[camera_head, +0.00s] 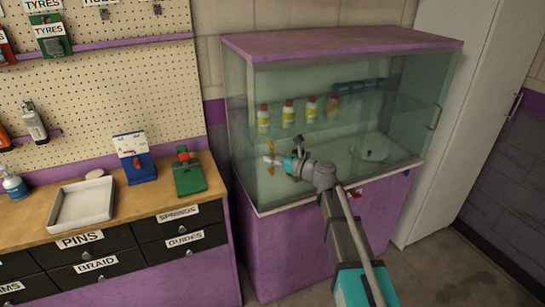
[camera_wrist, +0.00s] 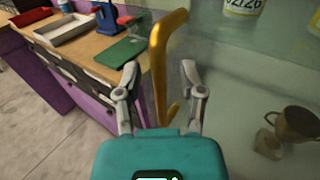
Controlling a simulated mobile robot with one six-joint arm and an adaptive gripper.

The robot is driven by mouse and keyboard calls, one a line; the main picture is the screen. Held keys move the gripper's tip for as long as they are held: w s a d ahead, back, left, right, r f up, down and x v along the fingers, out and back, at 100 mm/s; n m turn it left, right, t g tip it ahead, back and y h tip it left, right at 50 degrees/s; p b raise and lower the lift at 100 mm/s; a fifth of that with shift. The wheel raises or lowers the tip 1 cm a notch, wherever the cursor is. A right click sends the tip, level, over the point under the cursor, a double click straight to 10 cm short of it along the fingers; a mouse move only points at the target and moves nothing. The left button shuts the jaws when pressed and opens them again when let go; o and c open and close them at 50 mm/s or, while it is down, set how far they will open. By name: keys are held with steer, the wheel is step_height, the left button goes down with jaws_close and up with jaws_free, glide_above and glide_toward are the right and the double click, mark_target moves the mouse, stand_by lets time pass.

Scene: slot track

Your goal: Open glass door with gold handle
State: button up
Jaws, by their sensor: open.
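The glass door (camera_head: 262,115) is part of a glass-fronted cabinet with a purple top. It looks shut. Its gold handle (camera_head: 270,153) is at the left of the front. In the wrist view the handle (camera_wrist: 163,65) is a tall, bent gold bar. My gripper (camera_head: 276,160) is at the handle in the head view. In the wrist view my gripper (camera_wrist: 160,75) is open, with one finger on each side of the handle's lower part. I cannot tell whether either finger touches it.
Bottles with red caps (camera_head: 288,113) and a cup (camera_wrist: 297,125) are behind the glass. Another, greyish handle (camera_head: 435,117) is at the cabinet's right. A wooden workbench (camera_head: 110,220) with a white tray (camera_head: 82,204) stands close on the left. Floor is clear at lower right.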

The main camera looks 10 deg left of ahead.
jaws_close()
stand_by(0.5)
